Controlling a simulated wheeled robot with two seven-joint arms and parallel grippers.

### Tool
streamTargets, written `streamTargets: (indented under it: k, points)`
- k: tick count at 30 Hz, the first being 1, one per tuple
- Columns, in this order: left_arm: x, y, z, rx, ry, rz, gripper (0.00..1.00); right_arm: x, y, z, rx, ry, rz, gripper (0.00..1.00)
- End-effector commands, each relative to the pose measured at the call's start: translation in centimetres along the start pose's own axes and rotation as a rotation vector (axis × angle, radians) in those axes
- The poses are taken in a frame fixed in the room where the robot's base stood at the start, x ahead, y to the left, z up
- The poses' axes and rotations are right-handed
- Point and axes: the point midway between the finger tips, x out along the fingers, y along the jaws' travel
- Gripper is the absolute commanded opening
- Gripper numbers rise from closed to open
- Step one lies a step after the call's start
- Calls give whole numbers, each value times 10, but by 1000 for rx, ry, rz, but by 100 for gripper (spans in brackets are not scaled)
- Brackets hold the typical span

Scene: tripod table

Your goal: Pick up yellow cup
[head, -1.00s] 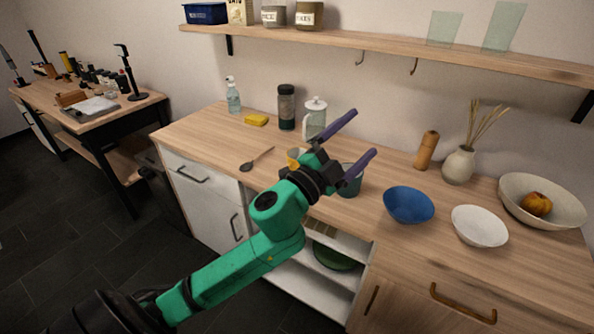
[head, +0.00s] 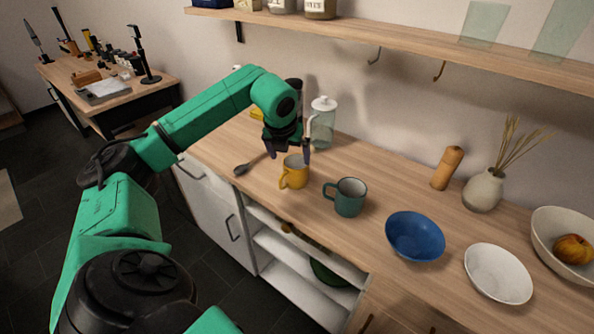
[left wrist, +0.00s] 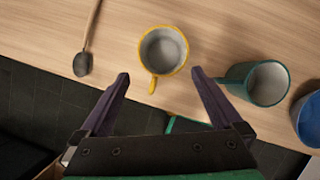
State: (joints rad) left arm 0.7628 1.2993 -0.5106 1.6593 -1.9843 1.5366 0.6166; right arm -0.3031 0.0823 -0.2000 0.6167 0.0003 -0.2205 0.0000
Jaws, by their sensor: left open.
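The yellow cup (head: 293,173) stands upright on the wooden counter, its handle toward the counter's front edge. In the left wrist view the yellow cup (left wrist: 163,52) shows from above, grey inside and empty. My left gripper (head: 289,156) hangs pointing down above and behind the cup, apart from it. In the left wrist view my left gripper (left wrist: 159,78) is open and empty, with the cup beyond the tips, roughly between their lines. My right gripper is not in view.
A green mug (head: 350,197) stands right of the yellow cup, close to the right finger's side. A dark spoon (head: 243,169) lies to the left. A glass jar (head: 322,122) stands behind. A blue bowl (head: 414,236) and a white bowl (head: 497,273) are further right.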

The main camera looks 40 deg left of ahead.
Motion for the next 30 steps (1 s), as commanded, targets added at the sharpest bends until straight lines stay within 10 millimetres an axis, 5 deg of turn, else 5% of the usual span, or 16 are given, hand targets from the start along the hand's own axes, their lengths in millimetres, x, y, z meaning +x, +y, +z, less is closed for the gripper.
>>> streamTargets:
  k: [4, 13, 21, 29, 30]
  points:
    - [29, -1, 0, 0, 4, -3, 100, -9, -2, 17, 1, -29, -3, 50]
    - [80, -3, -5, 2, 9, 0, 100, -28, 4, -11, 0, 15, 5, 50]
    - [90, -4, -4, 4, 2, -3, 100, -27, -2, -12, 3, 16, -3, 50]
    - [88, -4, -3, 3, -1, -5, 6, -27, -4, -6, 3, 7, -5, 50]
    - [88, -4, -3, 3, -1, -5, 6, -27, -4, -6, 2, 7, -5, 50]
